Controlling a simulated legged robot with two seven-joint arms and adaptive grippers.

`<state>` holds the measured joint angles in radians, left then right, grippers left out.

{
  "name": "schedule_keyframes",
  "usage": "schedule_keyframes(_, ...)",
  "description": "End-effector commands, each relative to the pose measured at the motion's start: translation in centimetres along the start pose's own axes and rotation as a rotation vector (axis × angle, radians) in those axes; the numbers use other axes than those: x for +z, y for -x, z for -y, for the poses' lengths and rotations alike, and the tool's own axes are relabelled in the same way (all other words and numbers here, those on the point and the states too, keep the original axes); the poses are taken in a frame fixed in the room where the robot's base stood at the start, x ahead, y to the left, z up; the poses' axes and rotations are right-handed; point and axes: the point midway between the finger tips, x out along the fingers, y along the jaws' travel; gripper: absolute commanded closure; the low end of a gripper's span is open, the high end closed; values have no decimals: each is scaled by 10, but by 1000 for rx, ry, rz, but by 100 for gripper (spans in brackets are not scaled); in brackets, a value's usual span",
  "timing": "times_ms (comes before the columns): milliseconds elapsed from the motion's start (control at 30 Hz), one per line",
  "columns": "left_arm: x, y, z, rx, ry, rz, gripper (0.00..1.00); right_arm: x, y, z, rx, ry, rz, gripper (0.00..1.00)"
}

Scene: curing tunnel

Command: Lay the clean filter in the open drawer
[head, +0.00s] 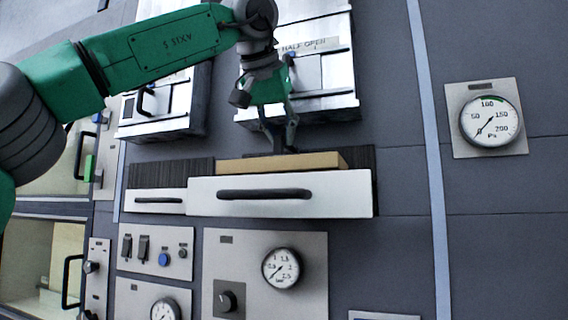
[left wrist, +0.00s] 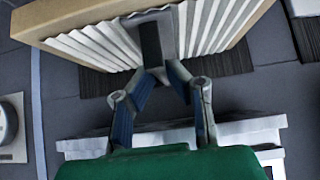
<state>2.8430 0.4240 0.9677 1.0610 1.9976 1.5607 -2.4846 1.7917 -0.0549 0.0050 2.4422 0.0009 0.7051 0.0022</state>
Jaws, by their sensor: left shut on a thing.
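The filter (head: 285,162), with a tan frame, shows as a strip just above and behind the white front of the wide drawer (head: 345,196). Its lower part is hidden by that front, so I cannot tell whether it rests inside or hovers. The left wrist view shows the filter's white pleats (left wrist: 215,25) and a dark grip bar across them. My left gripper (head: 283,148) is above the filter, shut on this bar; its fingertips also show in the left wrist view (left wrist: 166,72). My right gripper is not in view.
A narrower drawer (head: 155,202) stands to the left. White boxes, one labelled half open (head: 310,98), project from the wall above. A pressure gauge (head: 490,120) is at the right. Switch panels (head: 155,250) and dials lie below.

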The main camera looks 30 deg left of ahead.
Motion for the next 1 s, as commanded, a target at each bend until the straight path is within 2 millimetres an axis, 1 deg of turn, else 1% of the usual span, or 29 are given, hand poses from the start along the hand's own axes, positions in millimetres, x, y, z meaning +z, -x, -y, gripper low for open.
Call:
schedule_keyframes(33,10,-7,-2,-2,-4,0,100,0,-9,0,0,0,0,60)
schedule_keyframes(267,24,-18,-10,-5,-7,-1,100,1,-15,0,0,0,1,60)
schedule_keyframes(433,42,-37,-8,-5,-8,0,100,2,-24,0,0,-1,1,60)
schedule_keyframes(533,46,-43,-3,-1,-4,1,100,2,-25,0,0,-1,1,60)
schedule_keyframes(833,46,-45,1,1,-1,2,100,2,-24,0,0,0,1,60)
schedule_keyframes(867,46,-45,0,0,-1,2,81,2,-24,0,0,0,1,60)
schedule_keyframes(900,46,-44,-2,-1,-2,2,67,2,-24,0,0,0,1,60)
schedule_keyframes(1000,46,-44,-3,-1,-3,2,67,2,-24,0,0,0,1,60)
